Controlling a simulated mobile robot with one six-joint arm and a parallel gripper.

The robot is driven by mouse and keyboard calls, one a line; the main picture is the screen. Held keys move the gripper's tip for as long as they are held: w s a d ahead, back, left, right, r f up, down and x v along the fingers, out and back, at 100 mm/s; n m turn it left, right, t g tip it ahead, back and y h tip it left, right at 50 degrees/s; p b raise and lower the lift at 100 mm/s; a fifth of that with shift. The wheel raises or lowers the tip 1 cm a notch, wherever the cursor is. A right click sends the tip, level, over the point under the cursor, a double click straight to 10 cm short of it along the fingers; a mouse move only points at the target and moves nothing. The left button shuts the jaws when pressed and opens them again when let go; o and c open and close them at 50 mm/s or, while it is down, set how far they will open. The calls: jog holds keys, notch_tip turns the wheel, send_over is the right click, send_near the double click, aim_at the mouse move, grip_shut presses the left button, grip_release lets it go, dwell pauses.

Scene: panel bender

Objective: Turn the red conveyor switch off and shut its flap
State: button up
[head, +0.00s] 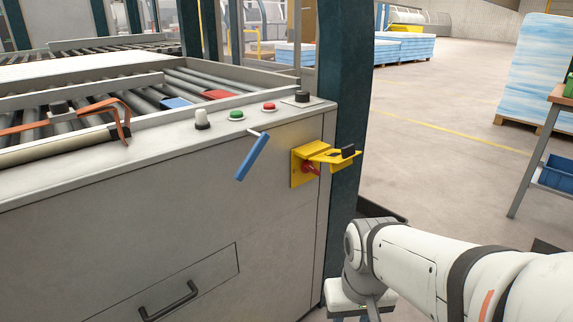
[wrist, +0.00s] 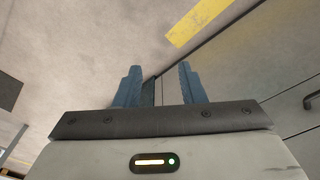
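The red switch (head: 311,168) sits on a yellow housing (head: 297,168) on the front of the grey cabinet, near its right corner. My gripper's two blue fingers (wrist: 159,75) are apart and empty in the wrist view. In the head view my gripper is at the bottom, below and right of the switch, mostly out of frame.
A blue-handled lever (head: 252,157) juts from the cabinet left of the switch. Green (head: 236,114) and red (head: 269,106) buttons sit on the top. A dark teal post (head: 349,80) rises behind the corner. A drawer handle (head: 169,302) is low on the cabinet.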

jog(key=shift+o, duration=0.4)
jog(key=shift+o, duration=0.8)
jog(key=shift+w, duration=0.25)
jog(key=o, duration=0.8)
jog(key=w+d+t+p, duration=0.1)
jog(key=w+t+p, duration=0.1)
jog(key=w, duration=0.4)
jog(key=w+d+r+m+t+p, duration=0.1)
jog(key=w+t+p, duration=0.1)
jog(key=w, duration=0.5)
jog(key=w+d+m+t+p, duration=0.1)
jog(key=w+t+p, duration=0.1)
jog(key=w, duration=0.5)
jog(key=shift+w+d+r+t+p, duration=0.3)
jog(key=shift+r+t+p, duration=0.1)
jog(key=shift+t, duration=0.1)
jog(key=shift+c, duration=0.2)
jog(key=m+t+y+p, duration=0.3)
jog(key=t+y+p, duration=0.55)
jog(key=t, duration=0.25)
send_near(314, 172)
jog(key=w+a, duration=0.1)
jog(key=w, duration=0.1)
jog(key=shift+t+h, duration=0.3)
jog(key=shift+h, duration=0.15)
jog(key=x, duration=0.3)
jog(key=p+x, duration=0.1)
jog(key=x, duration=0.3)
jog(key=shift+a+r, duration=0.15)
jog(key=shift+r, duration=0.15)
